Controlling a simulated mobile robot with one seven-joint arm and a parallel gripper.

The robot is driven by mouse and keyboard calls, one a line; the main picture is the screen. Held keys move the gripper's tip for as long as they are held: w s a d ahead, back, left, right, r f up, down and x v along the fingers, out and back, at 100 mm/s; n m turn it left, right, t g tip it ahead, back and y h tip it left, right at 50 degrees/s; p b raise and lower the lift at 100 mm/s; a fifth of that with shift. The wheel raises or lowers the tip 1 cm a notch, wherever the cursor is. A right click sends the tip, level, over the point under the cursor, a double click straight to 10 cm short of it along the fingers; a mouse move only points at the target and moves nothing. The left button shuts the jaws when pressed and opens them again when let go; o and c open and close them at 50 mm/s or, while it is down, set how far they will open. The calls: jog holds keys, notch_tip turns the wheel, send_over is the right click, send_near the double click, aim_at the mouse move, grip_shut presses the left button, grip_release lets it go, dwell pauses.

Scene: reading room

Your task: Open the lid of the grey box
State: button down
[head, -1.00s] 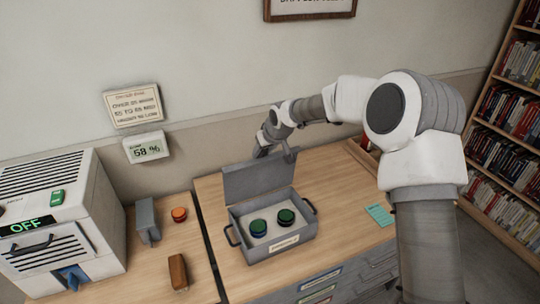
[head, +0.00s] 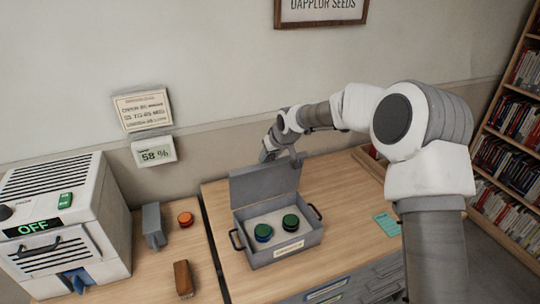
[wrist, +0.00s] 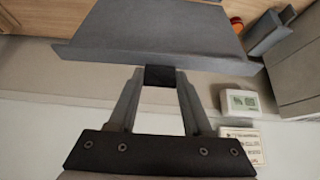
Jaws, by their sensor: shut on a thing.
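The grey box (head: 302,243) stands on the wooden cabinet top with its lid (head: 262,187) raised upright at the back. Inside it are two round pieces with green tops, a left one (head: 263,232) and a right one (head: 290,222). My gripper (wrist: 159,76) is at the lid's upper edge, shut on a small dark tab there. The lid (wrist: 155,32) fills the upper middle of the wrist view.
A white machine marked OFF (head: 70,215) stands at the left. Near it are a grey holder (head: 153,226), an orange knob (head: 185,219) and a brown block (head: 183,279). A green card (head: 386,224) lies right of the box. A bookshelf (head: 505,140) is at the right.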

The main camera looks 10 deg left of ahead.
jog(key=shift+d, duration=0.1)
jog(key=shift+c, duration=1.6)
grip_release()
jog(key=b+v, duration=0.2)
jog(key=v, duration=1.5)
jog(key=shift+r, duration=0.2)
jog(key=shift+s, duration=0.1)
